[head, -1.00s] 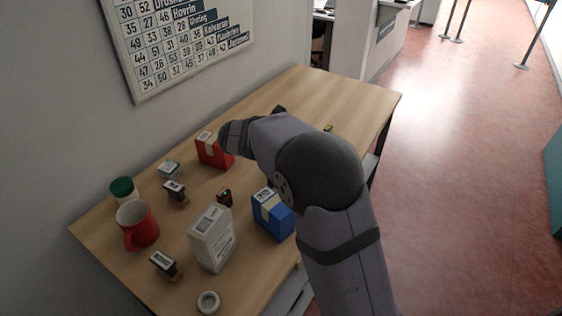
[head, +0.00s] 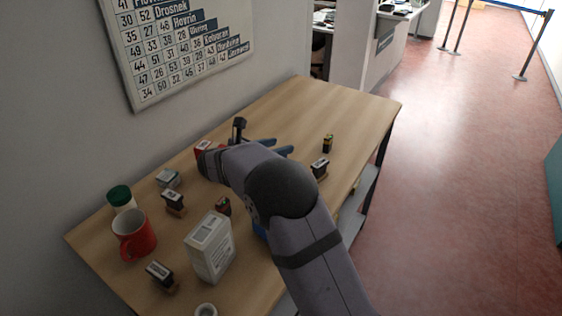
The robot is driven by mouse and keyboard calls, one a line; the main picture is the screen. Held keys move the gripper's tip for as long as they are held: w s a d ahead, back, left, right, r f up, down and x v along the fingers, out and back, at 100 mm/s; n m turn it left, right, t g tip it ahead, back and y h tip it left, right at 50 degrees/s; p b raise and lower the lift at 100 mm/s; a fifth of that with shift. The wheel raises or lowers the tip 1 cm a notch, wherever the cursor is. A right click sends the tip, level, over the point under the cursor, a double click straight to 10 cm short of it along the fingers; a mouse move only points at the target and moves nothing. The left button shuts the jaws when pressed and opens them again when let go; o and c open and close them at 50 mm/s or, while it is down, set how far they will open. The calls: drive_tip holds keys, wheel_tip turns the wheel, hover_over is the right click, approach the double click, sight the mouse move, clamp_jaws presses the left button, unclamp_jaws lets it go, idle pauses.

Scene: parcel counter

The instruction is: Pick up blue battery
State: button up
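A blue block (head: 259,229), the one blue item on the table that could be the blue battery, is almost wholly hidden behind my arm. Only a small blue patch shows beside the white box. My gripper (head: 281,146) is beyond the forearm, over the far middle of the table. Its two blue-grey fingers point right and stand apart, with nothing seen between them. It is well beyond the blue block and apart from it.
A small dark-and-yellow item (head: 328,143) stands farther right. The table's far end is clear.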

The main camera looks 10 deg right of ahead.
drive_tip(key=shift+f, duration=0.35)
drive_tip(key=f, duration=0.2)
drive_tip(key=w+d+f, duration=0.1)
drive_tip(key=shift+d+f+p, duration=0.1)
drive_tip(key=shift+f+p, duration=0.1)
drive_tip(key=shift+p, duration=0.2)
drive_tip(key=shift+w+d+f, duration=0.25)
drive_tip(key=shift+w+d, duration=0.2)
clamp_jaws()
